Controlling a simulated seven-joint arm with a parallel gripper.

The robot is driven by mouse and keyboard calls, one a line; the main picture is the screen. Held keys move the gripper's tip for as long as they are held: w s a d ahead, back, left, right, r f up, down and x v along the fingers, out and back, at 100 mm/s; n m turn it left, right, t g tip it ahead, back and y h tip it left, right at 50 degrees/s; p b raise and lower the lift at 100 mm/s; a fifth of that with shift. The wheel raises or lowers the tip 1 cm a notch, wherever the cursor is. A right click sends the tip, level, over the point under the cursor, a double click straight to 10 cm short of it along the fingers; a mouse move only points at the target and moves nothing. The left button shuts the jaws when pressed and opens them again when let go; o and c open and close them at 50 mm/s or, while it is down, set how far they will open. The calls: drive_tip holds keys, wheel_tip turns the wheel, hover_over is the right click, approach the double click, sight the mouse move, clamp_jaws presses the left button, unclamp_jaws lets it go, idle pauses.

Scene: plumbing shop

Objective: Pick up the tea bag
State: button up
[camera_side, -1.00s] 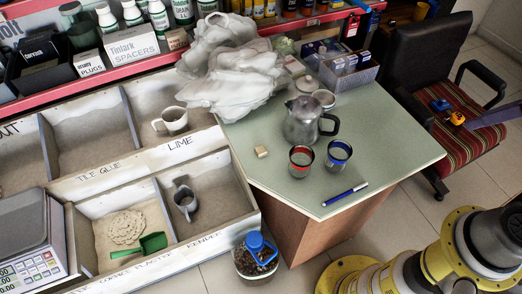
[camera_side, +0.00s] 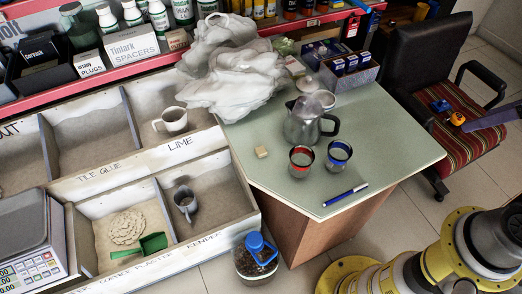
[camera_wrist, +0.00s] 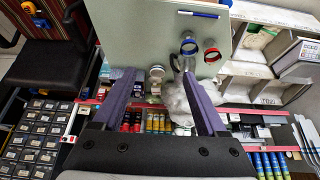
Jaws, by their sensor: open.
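No tea bag can be told for certain. Several small dark blue packets (camera_side: 351,63) stand in a grey open box (camera_side: 362,78) at the back right of the pale green table (camera_side: 390,140); their kind is too small to read. A small beige block (camera_side: 261,151) lies near the table's left edge. In the wrist view my gripper (camera_wrist: 156,76) is open, its two purple fingers wide apart with nothing held. A purple finger part also shows at the right edge of the side view, over the striped chair, clear of the table.
A metal kettle (camera_side: 304,124), a red-banded cup (camera_side: 301,160), a blue-banded cup (camera_side: 338,155) and a blue pen (camera_side: 345,195) are on the table. White plastic bags (camera_side: 232,68) heap at its back left. Bare table lies at the right. A chair (camera_side: 470,125) stands beyond it.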

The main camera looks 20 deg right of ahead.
drive_tip(key=w+a+r+m, duration=0.2)
drive_tip(key=w+r+m, duration=0.7)
drive_tip(key=w+m, duration=0.25)
drive_tip(key=w+a+m, duration=0.2)
drive_tip(key=w+m, duration=0.1)
drive_tip(key=w, duration=0.3)
drive_tip(key=m+g, duration=0.4)
drive_tip(key=g, duration=0.2)
hover_over(261, 150)
drive_tip(key=shift+n, duration=0.25)
drive_tip(key=f, duration=3.5)
drive_tip(key=shift+w+d+f, duration=0.1)
drive_tip(key=shift+w+d, duration=0.05)
drive_tip(key=shift+w, duration=0.15)
drive_tip(key=shift+s+f, duration=0.15)
drive_tip(key=shift+f, duration=1.45)
drive_tip(key=shift+s+f, duration=0.1)
drive_tip(key=shift+f, duration=1.45)
clamp_jaws()
